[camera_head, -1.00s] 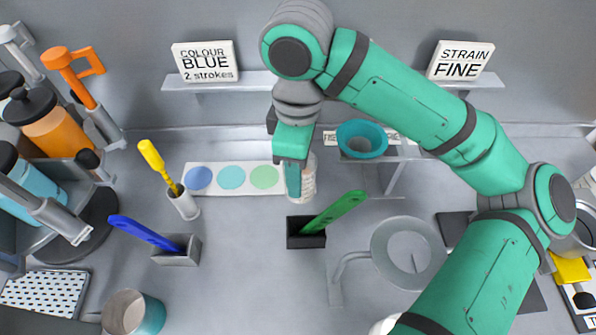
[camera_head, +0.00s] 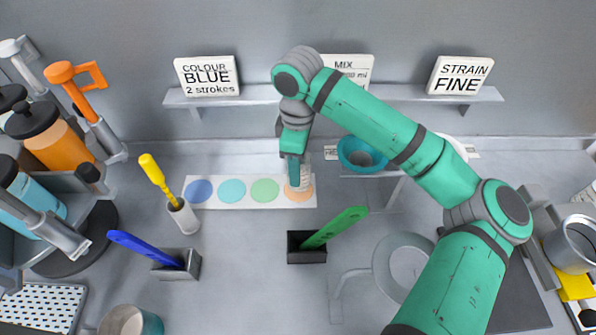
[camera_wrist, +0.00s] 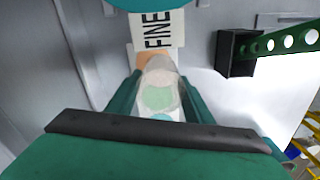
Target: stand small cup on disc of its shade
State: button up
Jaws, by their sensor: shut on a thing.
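My gripper (camera_head: 296,172) is shut on a small pale, see-through cup (camera_head: 305,178), which looks upright. The cup is at the right end of a white strip (camera_head: 245,205) on the bench. The strip bears a blue disc (camera_head: 199,190), a teal disc (camera_head: 232,190), a green disc (camera_head: 265,190) and an orange disc (camera_head: 297,193). The cup overlaps the orange disc in the head view; I cannot tell whether it touches it. In the wrist view the cup (camera_wrist: 160,76) is between my fingers, with green showing in or through it. Its shade is unclear.
A teal bowl (camera_head: 361,154) sits on a stand to the right of the cup. A black holder (camera_head: 306,248) with a green paddle (camera_head: 335,227) stands in front. A cup with a yellow tool (camera_head: 158,176) is left of the strip. Bare bench lies before the strip.

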jog(key=shift+w+f, duration=0.65)
jog(key=shift+f, duration=0.15)
jog(key=shift+w+f, duration=0.15)
jog(key=shift+f, duration=1.5)
jog(key=o, duration=1.1)
jog(key=shift+f, duration=0.1)
jog(key=shift+o, duration=0.2)
notch_tip(320, 180, up, 12)
jog(key=shift+w, duration=0.15)
